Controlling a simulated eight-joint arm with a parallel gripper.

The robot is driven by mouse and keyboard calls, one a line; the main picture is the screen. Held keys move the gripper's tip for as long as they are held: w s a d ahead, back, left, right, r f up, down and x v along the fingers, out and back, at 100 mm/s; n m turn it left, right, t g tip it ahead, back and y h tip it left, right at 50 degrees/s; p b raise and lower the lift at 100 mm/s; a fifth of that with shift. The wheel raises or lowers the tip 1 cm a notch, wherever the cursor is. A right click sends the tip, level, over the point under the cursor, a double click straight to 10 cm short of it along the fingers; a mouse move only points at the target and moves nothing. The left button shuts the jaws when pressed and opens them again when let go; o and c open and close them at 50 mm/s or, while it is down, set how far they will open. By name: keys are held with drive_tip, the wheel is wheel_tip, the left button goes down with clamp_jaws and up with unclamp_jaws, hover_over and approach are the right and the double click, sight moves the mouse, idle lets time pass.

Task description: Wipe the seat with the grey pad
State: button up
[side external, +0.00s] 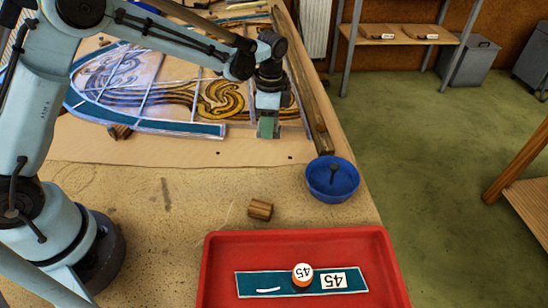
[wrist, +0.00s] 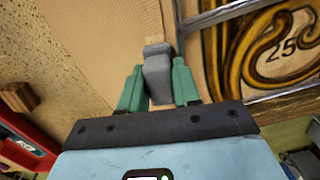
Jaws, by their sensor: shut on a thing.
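My gripper (side external: 268,132) is at the near right end of the leaded panel (side external: 165,88), pointing down. In the wrist view its green fingers (wrist: 158,88) are shut on the grey pad (wrist: 157,72), one on each side. The pad is mostly hidden behind the finger in the side view. The panel's teal border (side external: 180,128) stops left of my gripper, leaving a bare gap (side external: 243,130) along the near edge that looks like the seat. I cannot tell whether the pad touches the surface there.
A wooden block (side external: 260,209) lies on the bench. A red tray (side external: 300,240) in front holds a teal piece (side external: 252,284) marked 45 with a round labelled object (side external: 302,274) on it.

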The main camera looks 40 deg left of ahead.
sight(243, 135)
drive_tip(key=shift+w+d+f, duration=0.1)
drive_tip(key=shift+w+d, duration=0.3)
drive_tip(key=shift+d, duration=0.3)
drive_tip(key=shift+w+d, duration=0.45)
drive_tip(key=shift+d, duration=0.2)
drive_tip(key=shift+w+d+f, duration=0.1)
drive_tip(key=shift+w+d, duration=0.3)
drive_tip(key=shift+d, duration=0.3)
drive_tip(key=shift+s+a+r, duration=0.1)
drive_tip(key=shift+s+a, duration=0.35)
drive_tip(key=shift+a, duration=0.2)
drive_tip(key=shift+s+a, duration=0.45)
drive_tip(key=shift+a, duration=0.15)
drive_tip(key=shift+s+a+r, duration=0.1)
drive_tip(key=shift+s+a, duration=0.2)
drive_tip(key=shift+a, duration=0.4)
drive_tip(key=shift+s+a+r, duration=0.1)
drive_tip(key=shift+s+a, duration=0.2)
drive_tip(key=shift+a, duration=0.4)
drive_tip(key=shift+s+a, duration=0.4)
drive_tip(key=shift+a, duration=0.25)
drive_tip(key=shift+s+a+f, duration=0.15)
drive_tip(key=shift+s+a, duration=0.9)
drive_tip(key=shift+a, duration=0.2)
drive_tip(key=shift+d+r, duration=0.1)
drive_tip(key=shift+r, duration=2.95)
drive_tip(key=shift+f, duration=0.1)
